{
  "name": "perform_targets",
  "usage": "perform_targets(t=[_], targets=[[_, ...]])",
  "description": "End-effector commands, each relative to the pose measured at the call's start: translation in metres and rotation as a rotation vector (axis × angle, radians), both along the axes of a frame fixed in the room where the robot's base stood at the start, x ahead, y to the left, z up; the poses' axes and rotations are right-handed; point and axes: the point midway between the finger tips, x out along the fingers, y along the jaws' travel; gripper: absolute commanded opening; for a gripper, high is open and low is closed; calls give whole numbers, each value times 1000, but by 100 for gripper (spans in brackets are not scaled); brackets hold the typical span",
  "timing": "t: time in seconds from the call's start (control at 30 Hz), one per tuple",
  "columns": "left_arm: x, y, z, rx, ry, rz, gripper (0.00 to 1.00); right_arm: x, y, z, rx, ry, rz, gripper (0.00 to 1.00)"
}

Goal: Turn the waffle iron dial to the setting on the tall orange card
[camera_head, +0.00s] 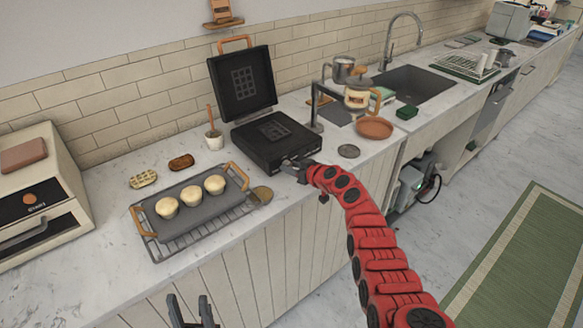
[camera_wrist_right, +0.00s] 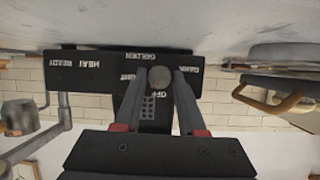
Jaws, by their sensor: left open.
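The black waffle iron (camera_head: 275,138) stands open on the counter, its lid raised at the back. Its front panel shows upside down in the right wrist view, with the words GOLDEN, DARK, OFF, HEAT and READY and one partly covered word. The round grey dial (camera_wrist_right: 160,77) sits on that panel. My right gripper (camera_head: 297,167) is at the iron's front, its fingers on both sides of the dial and seemingly shut on it. The dial's pointer cannot be made out. My left gripper (camera_head: 190,311) is open and empty, low in front of the counter. I cannot make out a tall orange card.
A grey tray (camera_head: 183,204) with several muffins sits on a wire rack left of the iron. A glass coffee press (camera_head: 358,95), a terracotta saucer (camera_head: 374,128) and a sink (camera_head: 414,88) are to the right.

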Motion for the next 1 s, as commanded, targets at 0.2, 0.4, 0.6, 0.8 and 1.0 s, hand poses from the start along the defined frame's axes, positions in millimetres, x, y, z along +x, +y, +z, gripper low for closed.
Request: perform_targets(t=[0.2,0.4,0.6,0.8,1.0], targets=[[0,0,0,0,0,0,50,0,0,0,0,0,0,0],[0,0,-1,0,0,0,50,0,0,-1,2,1,-1,0],[0,0,-16,0,0,0,50,1,-1,-3,37,23,-3,0],[0,0,-49,0,0,0,50,2,-3,-8,128,89,-4,0],[0,0,-92,0,0,0,50,3,-5,-10,252,178,-4,0]])
